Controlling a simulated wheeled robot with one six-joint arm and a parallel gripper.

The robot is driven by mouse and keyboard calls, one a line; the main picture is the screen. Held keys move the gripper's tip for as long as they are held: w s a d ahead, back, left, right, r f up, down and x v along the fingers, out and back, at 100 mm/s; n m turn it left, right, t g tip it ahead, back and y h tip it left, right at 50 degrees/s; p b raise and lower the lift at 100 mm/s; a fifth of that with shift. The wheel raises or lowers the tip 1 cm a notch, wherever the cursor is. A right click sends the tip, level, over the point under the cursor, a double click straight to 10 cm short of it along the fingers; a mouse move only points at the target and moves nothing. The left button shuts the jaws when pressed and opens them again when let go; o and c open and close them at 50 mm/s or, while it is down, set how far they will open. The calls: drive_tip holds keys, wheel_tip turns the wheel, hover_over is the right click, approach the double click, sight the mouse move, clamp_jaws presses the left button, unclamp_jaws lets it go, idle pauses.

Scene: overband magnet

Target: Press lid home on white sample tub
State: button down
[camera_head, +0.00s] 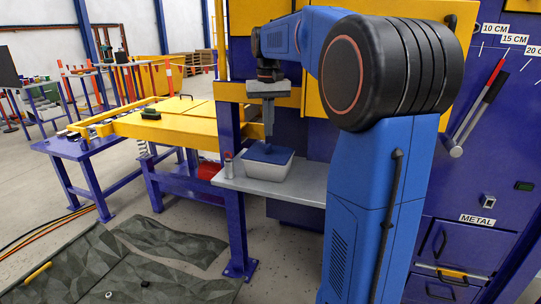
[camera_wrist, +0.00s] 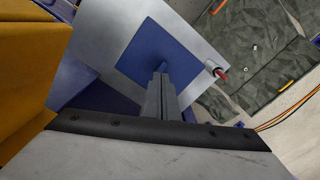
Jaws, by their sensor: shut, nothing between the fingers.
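The white sample tub (camera_head: 272,176) stands on a grey shelf, in the middle of the head view. The blue lid (camera_head: 258,153) lies over its top, with some white rim showing at the front; I cannot tell whether it is fully seated. My gripper (camera_head: 268,139) points down above the lid, its fingers together and empty. In the wrist view the lid (camera_wrist: 140,58) is a blue square, and the shut fingertips (camera_wrist: 162,76) overlap its lower right part. I cannot tell whether they touch it.
The grey shelf (camera_head: 304,187) has bare room right of the tub. A small silver and red cylinder (camera_head: 228,165) stands at its left end, also in the wrist view (camera_wrist: 216,71). A blue post (camera_head: 236,222) and yellow-topped frame (camera_head: 160,123) are to the left.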

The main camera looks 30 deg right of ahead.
sight(268, 146)
drive_tip(key=shift+r, duration=1.75)
drive_tip(key=shift+s, duration=0.1)
drive_tip(key=s+a+f+n+t, duration=0.1)
drive_tip(key=s+a+f, duration=0.4)
drive_tip(key=s, duration=0.5)
drive_tip(key=s+a+f+n+t, duration=0.2)
drive_tip(key=s+a+f, duration=0.3)
drive_tip(key=s+f, duration=0.4)
drive_tip(key=s+a+f+n+t, duration=0.1)
drive_tip(key=s+a+f, duration=0.4)
drive_tip(key=s, duration=0.6)
wheel_tip(268, 146, down, 2)
drive_tip(key=shift+a+t, duration=0.4)
